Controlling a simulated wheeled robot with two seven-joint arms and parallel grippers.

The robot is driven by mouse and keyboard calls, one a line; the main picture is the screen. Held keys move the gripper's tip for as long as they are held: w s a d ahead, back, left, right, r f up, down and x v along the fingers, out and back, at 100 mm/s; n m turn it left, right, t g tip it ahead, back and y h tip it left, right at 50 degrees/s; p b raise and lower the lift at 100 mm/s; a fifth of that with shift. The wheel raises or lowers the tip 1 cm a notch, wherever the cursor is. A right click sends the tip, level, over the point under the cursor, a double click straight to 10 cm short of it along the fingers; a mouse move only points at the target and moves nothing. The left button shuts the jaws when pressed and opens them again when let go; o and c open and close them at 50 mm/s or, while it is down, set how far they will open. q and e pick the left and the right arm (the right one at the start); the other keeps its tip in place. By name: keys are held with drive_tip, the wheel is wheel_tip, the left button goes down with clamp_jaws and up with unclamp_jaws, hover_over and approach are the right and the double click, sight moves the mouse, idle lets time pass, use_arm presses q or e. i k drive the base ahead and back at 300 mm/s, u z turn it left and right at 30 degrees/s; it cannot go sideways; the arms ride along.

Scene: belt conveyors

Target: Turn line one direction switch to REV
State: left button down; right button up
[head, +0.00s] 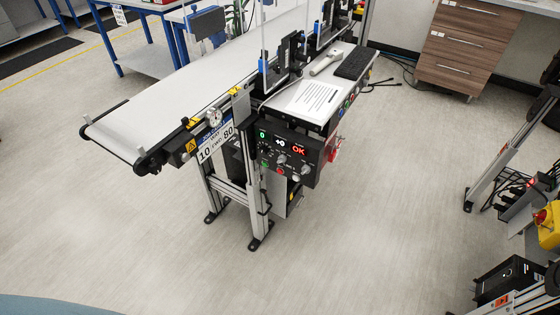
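A conveyor (190,95) with a pale belt stands in the middle of the head view. A black control panel (272,154) hangs on its near side, below the belt. The panel carries small lit displays, one reading OK in red (299,150), and several knobs and buttons. One grey knob (282,159) sits below the displays and another (305,170) is at the lower right. The labels are too small to read, so I cannot tell which is the direction switch or where it points. Neither gripper is in view.
A white sign (216,145) hangs left of the panel. Floor (370,230) in front is clear. Other equipment with a yellow box (549,226) stands at the right.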

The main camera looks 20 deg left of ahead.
sight(282, 159)
drive_tip(key=u, duration=2.2)
drive_tip(key=i, duration=1.6)
drive_tip(key=z, duration=2.7)
